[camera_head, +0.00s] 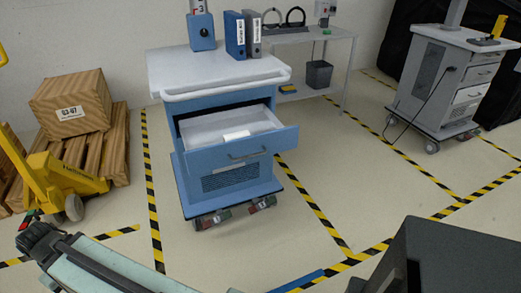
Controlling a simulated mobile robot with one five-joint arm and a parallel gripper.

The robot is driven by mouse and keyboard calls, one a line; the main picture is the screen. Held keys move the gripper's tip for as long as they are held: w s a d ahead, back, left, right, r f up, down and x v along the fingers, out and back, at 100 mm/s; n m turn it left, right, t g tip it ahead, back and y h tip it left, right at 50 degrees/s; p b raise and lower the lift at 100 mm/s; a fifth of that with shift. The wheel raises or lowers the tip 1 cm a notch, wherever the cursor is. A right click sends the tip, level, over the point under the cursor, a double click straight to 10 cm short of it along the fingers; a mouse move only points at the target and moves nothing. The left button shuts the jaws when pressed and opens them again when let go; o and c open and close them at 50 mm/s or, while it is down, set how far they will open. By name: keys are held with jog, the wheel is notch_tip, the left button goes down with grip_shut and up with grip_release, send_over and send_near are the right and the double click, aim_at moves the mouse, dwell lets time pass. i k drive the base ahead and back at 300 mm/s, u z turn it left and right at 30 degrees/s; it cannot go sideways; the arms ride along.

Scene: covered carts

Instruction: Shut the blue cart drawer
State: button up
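The blue cart (228,183) stands in the middle of the view, with a white top and castors below. Its drawer (238,150) is pulled out toward the front right, and its white inside shows with a small white item (236,135) in it. My arm shows at the bottom left, below and apart from the cart. I cannot make out the fingers of my gripper in this view.
Yellow and black tape marks the floor around the cart. A yellow pallet jack (60,177) and a wooden crate (73,103) stand at the left. A grey cart (445,80) stands at the right. The floor (330,180) right of the drawer is clear.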

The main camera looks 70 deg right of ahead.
aim_at(206, 151)
jog(key=z, duration=4.1)
jog(key=k, duration=1.85)
jog(key=u, duration=1.1)
jog(key=i, duration=1.05)
